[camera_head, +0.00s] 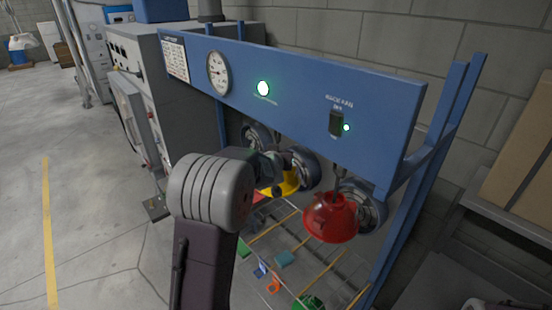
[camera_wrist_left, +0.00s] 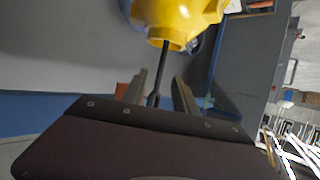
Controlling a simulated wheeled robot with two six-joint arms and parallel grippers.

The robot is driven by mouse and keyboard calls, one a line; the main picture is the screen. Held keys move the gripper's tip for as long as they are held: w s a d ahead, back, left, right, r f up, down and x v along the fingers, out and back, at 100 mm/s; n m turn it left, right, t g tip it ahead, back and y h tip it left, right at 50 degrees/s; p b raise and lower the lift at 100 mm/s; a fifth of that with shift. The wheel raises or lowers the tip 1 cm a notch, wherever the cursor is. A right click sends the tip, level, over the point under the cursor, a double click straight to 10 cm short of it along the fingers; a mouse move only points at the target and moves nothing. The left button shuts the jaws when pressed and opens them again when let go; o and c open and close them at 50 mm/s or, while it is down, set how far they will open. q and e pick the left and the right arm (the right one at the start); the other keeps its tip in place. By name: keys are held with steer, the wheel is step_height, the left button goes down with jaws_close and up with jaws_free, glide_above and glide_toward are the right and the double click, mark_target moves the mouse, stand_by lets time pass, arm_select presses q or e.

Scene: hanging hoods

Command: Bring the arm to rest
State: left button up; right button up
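A yellow hood (camera_head: 285,184) hangs under the blue rack, partly hidden behind my left arm. In the left wrist view the yellow hood (camera_wrist_left: 178,18) fills the top middle, with a short collar facing the gripper. My left gripper (camera_wrist_left: 160,90) has its two fingers apart. A thin dark rod runs between them toward the collar, with gaps visible on both sides. In the head view my left gripper (camera_head: 274,166) is small and mostly hidden beside the yellow hood. A red hood (camera_head: 331,217) hangs to the right, clear of the gripper. My right gripper is not in view.
The blue rack (camera_head: 300,85) carries a round gauge (camera_head: 218,73) and green lights. Its posts stand at the right. A grey cabinet (camera_head: 140,105) stands left of it. Small colored items lie below the hoods. Open floor (camera_head: 80,200) lies at the left.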

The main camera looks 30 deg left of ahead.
arm_select(q)
steer(key=shift+s, duration=0.1)
steer(key=s+d+f+m+g+h, duration=0.2)
steer(key=s+d+f+h, duration=0.1)
steer(key=s+d+f, duration=0.35)
steer(key=s+d+f+m+g+h, duration=0.1)
steer(key=s+d+f+g, duration=0.25)
steer(key=s, duration=0.35)
steer(key=s+d+f+g, duration=0.2)
steer(key=s+f, duration=0.2)
steer(key=s, duration=0.4)
steer(key=s+d+f+m+g+h, duration=0.1)
steer(key=s+d+f+g, duration=0.15)
steer(key=s, duration=0.45)
steer(key=s+f+b, duration=0.2)
steer(key=f+b, duration=0.6)
steer(key=f, duration=0.1)
steer(key=s+d+f+g+b, duration=0.1)
steer(key=f+b, duration=0.8)
steer(key=f, duration=0.1)
steer(key=shift+s, duration=0.35)
steer(key=shift+d, duration=0.1)
